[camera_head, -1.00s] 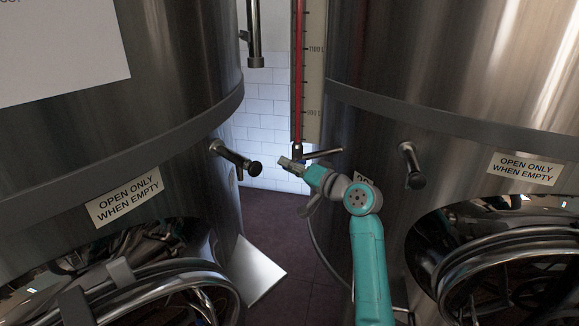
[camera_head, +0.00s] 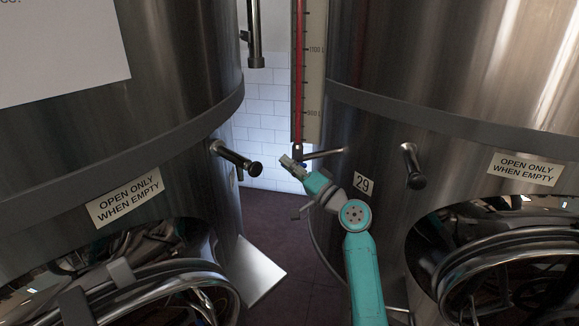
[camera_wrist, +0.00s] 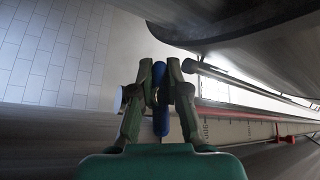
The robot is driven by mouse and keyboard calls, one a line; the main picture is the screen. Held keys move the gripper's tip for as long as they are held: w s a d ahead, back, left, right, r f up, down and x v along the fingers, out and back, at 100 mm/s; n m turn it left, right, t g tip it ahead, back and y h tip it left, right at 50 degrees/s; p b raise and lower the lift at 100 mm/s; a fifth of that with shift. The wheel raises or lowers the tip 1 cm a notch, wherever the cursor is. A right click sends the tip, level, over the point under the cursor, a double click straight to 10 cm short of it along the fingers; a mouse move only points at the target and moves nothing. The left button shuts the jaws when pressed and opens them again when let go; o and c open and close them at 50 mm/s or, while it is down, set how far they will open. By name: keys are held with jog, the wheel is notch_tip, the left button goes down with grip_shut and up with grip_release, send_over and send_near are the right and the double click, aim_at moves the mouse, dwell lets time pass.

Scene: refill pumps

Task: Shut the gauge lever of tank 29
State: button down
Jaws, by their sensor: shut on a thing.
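Tank 29 (camera_head: 440,120) is the steel tank on the right, with its "29" label (camera_head: 364,183) beside my arm. Its gauge (camera_head: 299,75) is an upright scale with a red column. A thin metal pipe (camera_head: 324,154) joins the gauge's lower end to the tank. My gripper (camera_head: 286,161) is at the foot of the gauge. In the wrist view my gripper (camera_wrist: 163,70) is closed around a blue gauge lever (camera_wrist: 159,119), which shows between and below the fingers. The fingers hide part of the lever, so its exact angle is unclear.
Another steel tank (camera_head: 110,120) stands close on the left, with a black-tipped tap (camera_head: 237,158) jutting into the gap. A similar tap (camera_head: 412,166) sticks out of tank 29 right of my arm. Both tanks have round hatches low down. A tiled wall closes the gap behind.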

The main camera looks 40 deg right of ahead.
jog(key=shift+m+t, duration=0.3)
jog(key=shift+t, duration=0.1)
jog(key=c, duration=1.4)
grip_release()
jog(key=shift+s, duration=0.1)
jog(key=v, duration=1.2)
jog(key=shift+a, duration=0.1)
